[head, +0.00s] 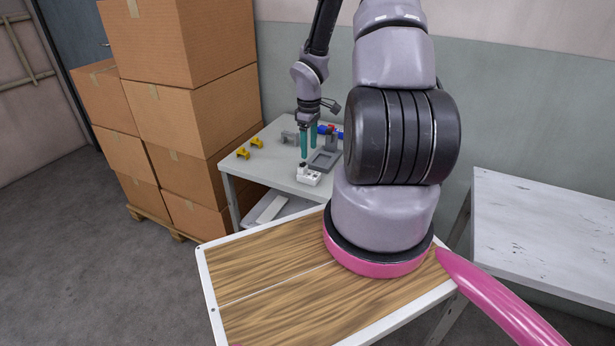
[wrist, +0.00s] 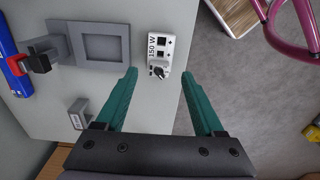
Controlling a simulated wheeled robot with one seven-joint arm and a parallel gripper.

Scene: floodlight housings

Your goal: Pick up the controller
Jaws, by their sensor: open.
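The controller (wrist: 159,52) is a small white block marked "150 W", with dark square sockets and a black knob. It lies near the edge of the grey table, and it also shows in the head view (head: 309,178). My gripper (wrist: 159,72) has two teal fingers, spread apart and empty. In the wrist view the controller appears between and beyond the fingertips. In the head view the fingers (head: 308,157) point down above the table, just behind the controller. I cannot tell the exact height between them.
On the grey table (wrist: 118,13) are a grey housing (wrist: 66,48) with a square recess, a blue and red tool (wrist: 14,64), and a small grey bracket (wrist: 78,113). Yellow parts (head: 243,153) lie at the left. Stacked cardboard boxes (head: 190,110) stand left of the table.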

